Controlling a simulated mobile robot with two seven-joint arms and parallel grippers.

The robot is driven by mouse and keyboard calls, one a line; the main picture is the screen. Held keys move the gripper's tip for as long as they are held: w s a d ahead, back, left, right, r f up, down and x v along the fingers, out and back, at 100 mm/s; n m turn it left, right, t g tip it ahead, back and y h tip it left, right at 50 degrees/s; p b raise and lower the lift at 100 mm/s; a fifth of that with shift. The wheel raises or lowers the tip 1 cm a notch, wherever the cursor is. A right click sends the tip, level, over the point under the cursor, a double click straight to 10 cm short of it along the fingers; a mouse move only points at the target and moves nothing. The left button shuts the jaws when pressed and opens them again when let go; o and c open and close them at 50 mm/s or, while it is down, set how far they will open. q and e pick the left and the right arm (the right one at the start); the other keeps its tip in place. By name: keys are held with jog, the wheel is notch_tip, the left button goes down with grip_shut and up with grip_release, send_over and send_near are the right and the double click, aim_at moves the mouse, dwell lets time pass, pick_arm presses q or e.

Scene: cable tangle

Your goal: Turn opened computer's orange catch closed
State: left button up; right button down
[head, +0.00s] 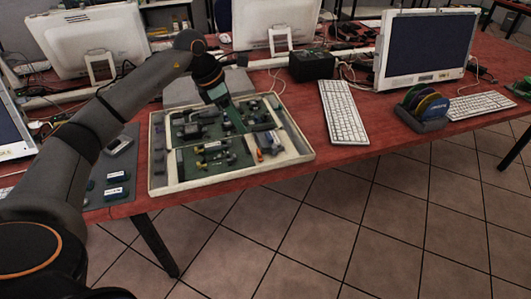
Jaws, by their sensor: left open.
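The opened computer (158,160) is a shallow, light-coloured case lying on the red table, with dark and green parts inside. A small orange piece (259,155), which looks like the catch, shows in its front right part beside a blue-grey part. I cannot tell how the catch is turned. My left gripper (232,115) points down over the back middle of the case, behind and to the left of the orange piece and apart from it. It is open, and I see nothing held in it. Its fingertips are hard to make out against the green boards. My right gripper is not in view.
A white keyboard (343,112) lies right of the case, with a disc rack (424,107) farther right. A black box (311,65) and monitors stand behind. A grey mat (97,190) with small blue-labelled items lies left. The table's front edge runs close to the case.

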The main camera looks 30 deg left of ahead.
aim_at(258, 151)
pick_arm(q)
jog(key=x, duration=1.2)
jog(key=shift+f+b, duration=0.15)
jog(key=shift+b, duration=0.2)
grip_shut()
